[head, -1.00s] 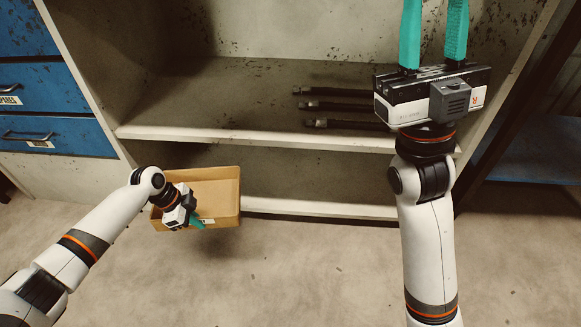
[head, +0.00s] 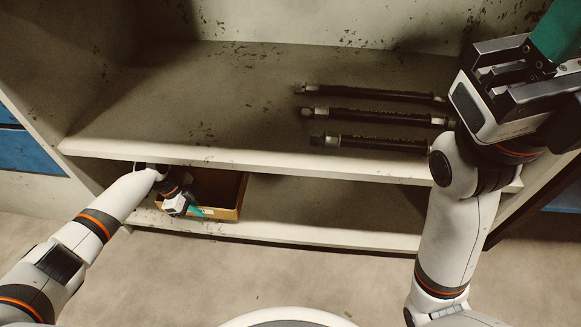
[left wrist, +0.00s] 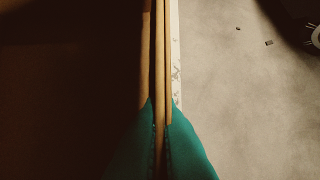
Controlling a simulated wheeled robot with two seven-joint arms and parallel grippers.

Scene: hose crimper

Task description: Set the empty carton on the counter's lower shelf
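The empty carton (head: 230,214), a shallow open tan box, is in the lower bay of the counter, under the upper shelf board. Its front is close to the front edge of the lower shelf (head: 320,235); I cannot tell whether it rests on it. My left gripper (head: 194,211) is shut on the carton's near wall. In the left wrist view its teal fingertips (left wrist: 158,125) pinch the thin carton wall (left wrist: 160,60) from both sides. The carton's back is hidden under the upper board. My right gripper (head: 556,40) is raised at the upper right, empty, partly out of frame.
Several dark hoses (head: 375,116) with metal ends lie on the upper shelf (head: 200,110). The upper board's front edge (head: 270,163) is just above my left wrist. The lower shelf is clear right of the carton. Blue drawers (head: 28,150) stand at the left.

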